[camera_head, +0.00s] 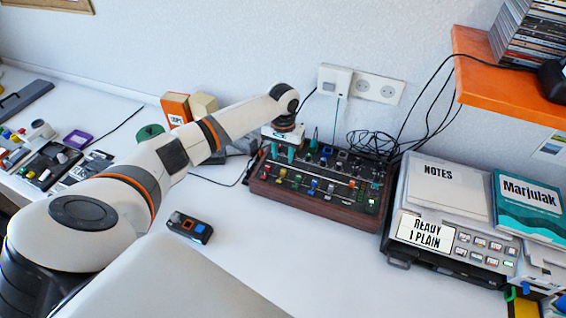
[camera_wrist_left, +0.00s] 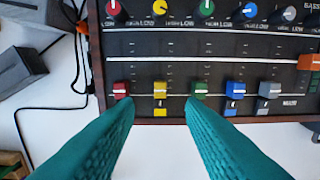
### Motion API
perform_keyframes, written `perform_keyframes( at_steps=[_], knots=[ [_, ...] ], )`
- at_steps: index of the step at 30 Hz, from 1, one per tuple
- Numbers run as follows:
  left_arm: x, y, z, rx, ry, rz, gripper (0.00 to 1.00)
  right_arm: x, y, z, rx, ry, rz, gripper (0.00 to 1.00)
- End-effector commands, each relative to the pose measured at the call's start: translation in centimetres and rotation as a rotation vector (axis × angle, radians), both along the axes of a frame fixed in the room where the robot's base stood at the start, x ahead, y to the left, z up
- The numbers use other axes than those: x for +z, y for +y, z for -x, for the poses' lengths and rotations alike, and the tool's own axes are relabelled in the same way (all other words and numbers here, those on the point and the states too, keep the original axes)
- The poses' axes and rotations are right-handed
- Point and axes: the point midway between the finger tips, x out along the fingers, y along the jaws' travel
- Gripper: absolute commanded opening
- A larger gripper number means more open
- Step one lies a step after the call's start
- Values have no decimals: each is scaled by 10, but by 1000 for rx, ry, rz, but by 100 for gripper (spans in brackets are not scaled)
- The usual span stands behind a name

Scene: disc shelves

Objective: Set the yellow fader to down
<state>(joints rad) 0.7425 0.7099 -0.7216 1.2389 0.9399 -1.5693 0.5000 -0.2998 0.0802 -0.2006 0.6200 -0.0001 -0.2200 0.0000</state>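The mixer (camera_head: 312,206) has a dark panel in a brown wooden case and stands on the white desk by the wall. In the left wrist view the yellow fader (camera_wrist_left: 160,89) is near the panel's lower edge, between a red fader (camera_wrist_left: 122,89) and a green fader (camera_wrist_left: 200,88). My left gripper (camera_wrist_left: 160,108) is open, with a teal finger on each side of the yellow fader's column. The fingertips appear just below the fader row, and I see no contact with the yellow cap. In the head view the left gripper (camera_head: 283,152) is over the mixer's left part.
A blue fader (camera_wrist_left: 235,90) and a grey fader (camera_wrist_left: 268,90) are to the right, with several knobs above. Black cables (camera_head: 372,143) lie behind the mixer. A device with a notes sheet (camera_head: 440,190) stands close on the right. The desk in front is mostly clear.

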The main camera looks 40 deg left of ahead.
Motion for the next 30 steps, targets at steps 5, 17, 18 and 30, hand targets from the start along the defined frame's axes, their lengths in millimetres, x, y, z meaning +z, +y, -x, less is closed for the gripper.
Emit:
perform_keyframes(
  at_steps=[5,17,18,30],
  knots=[
    [31,0,-1,1,-2,0,36,-4,0,0,0,0,0,36],
    [48,0,0,0,2,-1,36,-4,0,0,0,1,0,36],
    [48,0,0,0,2,-1,36,-4,0,0,-1,1,0,36],
    [47,0,1,1,2,-1,36,-4,0,0,-1,0,1,36]
  ],
)
